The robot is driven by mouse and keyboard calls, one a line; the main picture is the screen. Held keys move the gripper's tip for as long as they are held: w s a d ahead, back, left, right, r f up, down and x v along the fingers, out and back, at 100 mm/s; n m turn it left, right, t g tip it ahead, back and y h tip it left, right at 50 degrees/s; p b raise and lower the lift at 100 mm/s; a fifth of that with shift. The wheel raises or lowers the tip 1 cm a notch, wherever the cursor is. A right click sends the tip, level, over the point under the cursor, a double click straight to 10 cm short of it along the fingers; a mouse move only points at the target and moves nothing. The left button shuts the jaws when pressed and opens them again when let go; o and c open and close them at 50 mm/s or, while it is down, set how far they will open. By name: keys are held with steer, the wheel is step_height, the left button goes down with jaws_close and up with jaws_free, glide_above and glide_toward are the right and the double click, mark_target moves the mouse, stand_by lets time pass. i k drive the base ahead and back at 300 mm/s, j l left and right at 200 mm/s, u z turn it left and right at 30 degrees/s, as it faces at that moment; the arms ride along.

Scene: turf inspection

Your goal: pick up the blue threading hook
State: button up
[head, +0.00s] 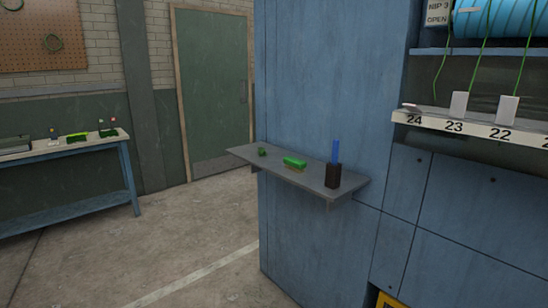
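A blue upright thing (336,151), which looks like the handle of the blue threading hook, stands in a dark holder (333,176). The holder sits near the right end of a small grey shelf (310,182) on the side of a blue cabinet. The lower part of the blue thing is hidden inside the holder. My gripper is not in view.
A green brush-like block (294,162) and a small green piece (262,152) lie on the same shelf. The blue cabinet (320,80) has a numbered ledge (475,127) at right. A workbench (70,147) stands at left. The concrete floor between is clear.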

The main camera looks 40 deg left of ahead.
mark_target(335, 145)
steer(key=u, duration=1.45)
steer(key=z, duration=1.2)
steer(key=i+u, duration=0.15)
steer(key=u, duration=0.3)
steer(key=i+u, duration=0.15)
steer(key=u, duration=0.3)
steer(key=i+u, duration=0.15)
steer(key=u, duration=0.3)
steer(key=i+l, duration=0.1)
steer(key=i, duration=0.4)
